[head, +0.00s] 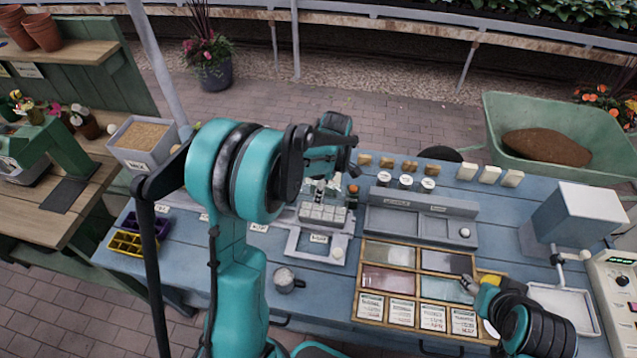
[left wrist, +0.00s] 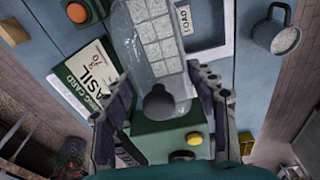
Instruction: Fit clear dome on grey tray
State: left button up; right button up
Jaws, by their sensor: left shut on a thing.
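The clear dome (left wrist: 133,62), with a dark round knob (left wrist: 160,103), lies between the fingers of my left gripper (left wrist: 160,88) in the left wrist view. My left gripper is shut on it. The pale cells of the grey tray (left wrist: 152,38) show through and beyond the dome. In the head view the tray (head: 322,214) sits on the blue bench just below my left gripper (head: 322,187). I cannot tell whether the dome touches the tray. My right gripper (head: 469,287) is low over the framed panels at right; its opening is unclear.
A white LOAD frame (head: 315,246) lies in front of the tray, with a speckled mug (head: 287,280) nearer. A grey channelled stand (head: 420,222) is to the right.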

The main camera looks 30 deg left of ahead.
pick_arm(q)
jog(key=shift+s+d+f, duration=0.1)
jog(key=shift+d+f, duration=0.1)
jog(key=shift+f, duration=0.25)
notch_tip(320, 180, down, 5)
jog(key=b, duration=0.3)
jog(key=shift+a+b, duration=0.15)
jog(key=shift+b, duration=0.25)
jog(key=shift+f+b, duration=0.4)
jog(key=shift+f, duration=0.05)
jog(key=shift+f+b, duration=0.6)
jog(key=shift+f, duration=0.05)
jog(key=o, duration=1.9)
jog(key=shift+c, duration=0.2)
